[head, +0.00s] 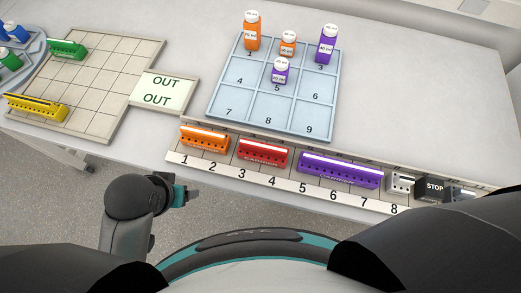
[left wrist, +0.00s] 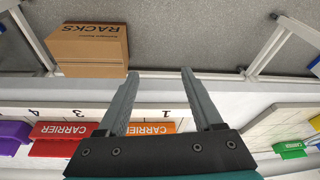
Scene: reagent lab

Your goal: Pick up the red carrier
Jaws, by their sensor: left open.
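The red carrier (head: 263,152) sits in the numbered rack (head: 172,157) at the table's front edge, around slots 3 and 4. The orange carrier (head: 204,138) is to its left and the long purple carrier (head: 340,170) to its right. My left gripper (head: 188,195) is in front of and below the rack, apart from the carriers. In the left wrist view its fingers (left wrist: 160,72) are open and empty. There the red carrier (left wrist: 62,131) lies left of the fingers, and the orange carrier (left wrist: 150,127) is partly hidden behind the gripper. My right gripper is not in view.
A blue numbered tray (head: 240,103) holds several bottles behind the rack. A beige grid with an OUT pad (head: 163,92) bears green (head: 68,49) and yellow (head: 36,107) carriers. A STOP block (head: 434,189) stands at the right. A cardboard RACKS box (left wrist: 88,48) shows in the wrist view.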

